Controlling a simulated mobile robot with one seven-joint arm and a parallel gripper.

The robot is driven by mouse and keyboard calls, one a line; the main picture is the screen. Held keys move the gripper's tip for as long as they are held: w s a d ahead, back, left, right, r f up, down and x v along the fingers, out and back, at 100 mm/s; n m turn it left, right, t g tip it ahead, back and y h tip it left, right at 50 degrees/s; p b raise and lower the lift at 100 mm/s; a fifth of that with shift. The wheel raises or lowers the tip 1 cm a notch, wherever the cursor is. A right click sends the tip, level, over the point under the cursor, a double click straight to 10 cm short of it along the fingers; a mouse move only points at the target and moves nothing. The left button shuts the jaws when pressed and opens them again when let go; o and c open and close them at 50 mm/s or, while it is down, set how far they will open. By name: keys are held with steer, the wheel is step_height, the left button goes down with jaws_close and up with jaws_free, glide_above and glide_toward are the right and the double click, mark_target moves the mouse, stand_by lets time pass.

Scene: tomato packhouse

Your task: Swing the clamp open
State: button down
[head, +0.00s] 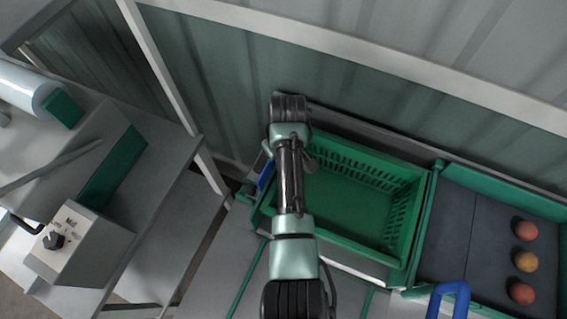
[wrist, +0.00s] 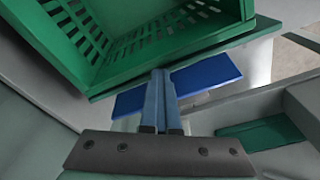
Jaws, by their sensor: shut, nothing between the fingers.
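A flat blue piece (wrist: 207,76), which looks like the clamp's paddle, lies beside the rim of the green crate in the wrist view. Part of it shows on each side of my fingers, and the middle is hidden behind them. In the head view a small part of the blue piece (head: 266,176) shows left of the crate, next to my arm. My gripper (wrist: 161,76) is shut and empty, its fingertips in front of the blue piece, close to the crate's rim. I cannot tell whether they touch. The head view hides my gripper behind my arm.
The slotted green crate (head: 408,235) sits right of my arm. A green-edged tray (head: 455,222) with tomatoes is farther right, with a blue handle (head: 449,292) near it. A grey machine with a knob box (head: 83,255) stands left. A corrugated wall (head: 390,105) runs behind.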

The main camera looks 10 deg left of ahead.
steer(key=r+p, duration=0.2)
steer(key=a+r+p, duration=0.1)
steer(key=r+p, duration=0.4)
steer(key=shift+w+a+r+p, duration=0.2)
steer(key=shift+a+r+p, duration=0.1)
steer(key=shift+p, duration=0.1)
steer(key=shift+s+d+r+p, duration=0.15)
steer(key=shift+d+r+p, duration=0.5)
steer(key=shift+p, duration=0.2)
steer(key=shift+f, duration=0.1)
